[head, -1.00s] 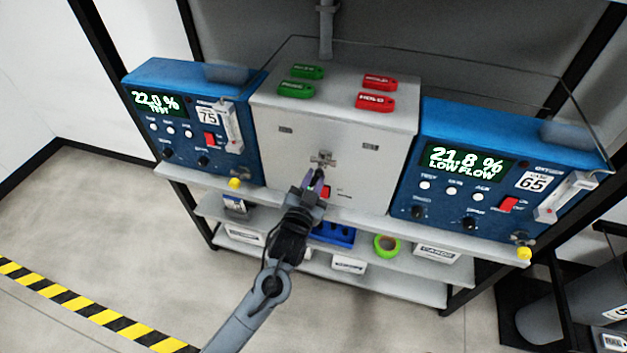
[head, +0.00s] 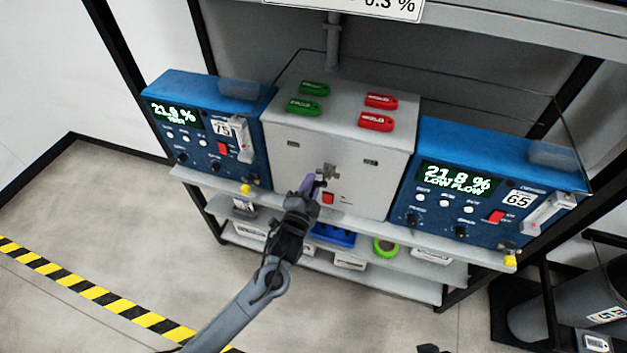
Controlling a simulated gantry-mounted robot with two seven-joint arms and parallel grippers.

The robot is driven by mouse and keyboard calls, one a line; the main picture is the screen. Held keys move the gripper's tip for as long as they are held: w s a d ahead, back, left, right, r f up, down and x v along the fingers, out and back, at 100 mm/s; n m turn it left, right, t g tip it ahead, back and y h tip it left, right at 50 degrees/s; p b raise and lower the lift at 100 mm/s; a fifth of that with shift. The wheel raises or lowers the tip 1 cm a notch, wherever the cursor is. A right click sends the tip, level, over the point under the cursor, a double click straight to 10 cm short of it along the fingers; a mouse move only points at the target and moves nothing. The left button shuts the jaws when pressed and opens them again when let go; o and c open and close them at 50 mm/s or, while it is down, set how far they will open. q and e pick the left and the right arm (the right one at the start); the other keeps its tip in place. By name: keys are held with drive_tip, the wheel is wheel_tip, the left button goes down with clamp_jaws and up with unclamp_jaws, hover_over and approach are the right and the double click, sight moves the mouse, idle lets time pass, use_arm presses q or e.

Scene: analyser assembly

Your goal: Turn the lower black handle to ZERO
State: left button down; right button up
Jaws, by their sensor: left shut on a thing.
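A small metal valve fitting (head: 328,172) is on the front of the grey central cabinet (head: 345,155). My left gripper (head: 312,186), with purple fingertips, is at the cabinet front, just below and left of this fitting. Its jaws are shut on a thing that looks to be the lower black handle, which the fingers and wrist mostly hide. I cannot read the handle's angle or a ZERO mark.
Blue analysers with lit displays stand left (head: 205,125) and right (head: 490,185) of the cabinet. A red switch (head: 328,198) is close beside my left gripper. Green tags (head: 305,107) and red tags (head: 376,121) lie on top. A lower shelf holds a green tape roll (head: 386,247).

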use_arm(q)
drive_tip(key=m+p, duration=0.1)
drive_tip(key=r+m+p, duration=0.1)
drive_tip(key=m, duration=0.1)
drive_tip(key=shift+w+a+r, duration=0.1)
drive_tip(key=shift+a+r, duration=0.1)
drive_tip(key=shift+r+m+p, duration=0.2)
drive_tip(key=shift+m+p, duration=0.7)
drive_tip(key=shift+m, duration=0.3)
drive_tip(key=c, duration=1.1)
unclamp_jaws()
drive_tip(key=p+v, duration=0.1)
drive_tip(key=v, duration=1)
drive_tip(key=shift+w, duration=0.1)
